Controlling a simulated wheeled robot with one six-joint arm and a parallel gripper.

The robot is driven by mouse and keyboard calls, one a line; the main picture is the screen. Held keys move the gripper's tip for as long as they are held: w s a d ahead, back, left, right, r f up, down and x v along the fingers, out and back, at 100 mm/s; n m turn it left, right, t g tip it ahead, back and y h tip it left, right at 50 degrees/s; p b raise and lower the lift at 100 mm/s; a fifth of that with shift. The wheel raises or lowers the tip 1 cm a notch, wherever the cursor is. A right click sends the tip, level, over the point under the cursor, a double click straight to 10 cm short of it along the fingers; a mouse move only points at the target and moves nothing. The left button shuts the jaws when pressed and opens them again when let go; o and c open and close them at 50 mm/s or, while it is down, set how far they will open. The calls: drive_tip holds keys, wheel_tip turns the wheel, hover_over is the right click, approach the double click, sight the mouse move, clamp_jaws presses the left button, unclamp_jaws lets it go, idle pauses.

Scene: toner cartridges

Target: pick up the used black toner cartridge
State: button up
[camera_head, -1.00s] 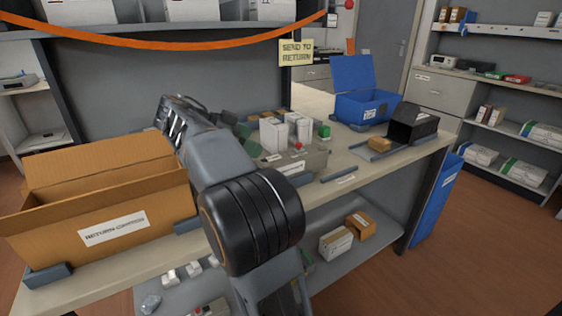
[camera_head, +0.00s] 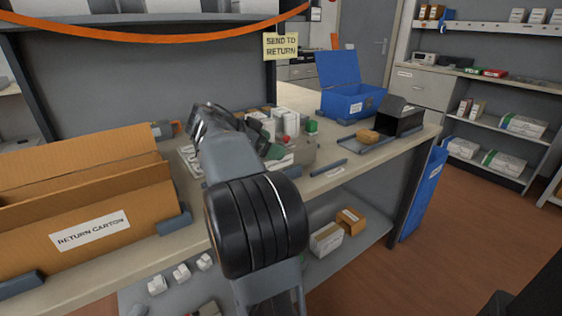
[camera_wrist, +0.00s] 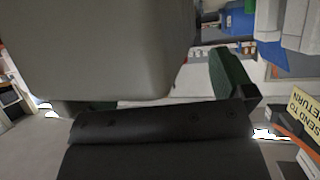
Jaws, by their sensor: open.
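My gripper (camera_head: 262,134) is over the workbench at its far middle, partly hidden behind my wrist. In the wrist view my gripper (camera_wrist: 160,92) shows dark green finger pads spread apart. A large smooth grey object (camera_wrist: 105,50) fills the space between and above them, very close to the camera; I cannot tell what it is or whether the pads touch it. I cannot clearly pick out a used black toner cartridge in either view. My arm hides part of the bench.
The open return carton (camera_head: 60,247) stands at left. A grey bin (camera_head: 300,155) with white boxes sits beside my gripper. Right of it are a blue lidded box (camera_head: 352,103) and an open black bin (camera_head: 405,120). A "send to return" sign (camera_head: 281,46) hangs above.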

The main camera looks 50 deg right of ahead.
drive_tip(key=shift+x, duration=1.2)
drive_tip(key=c, duration=1.7)
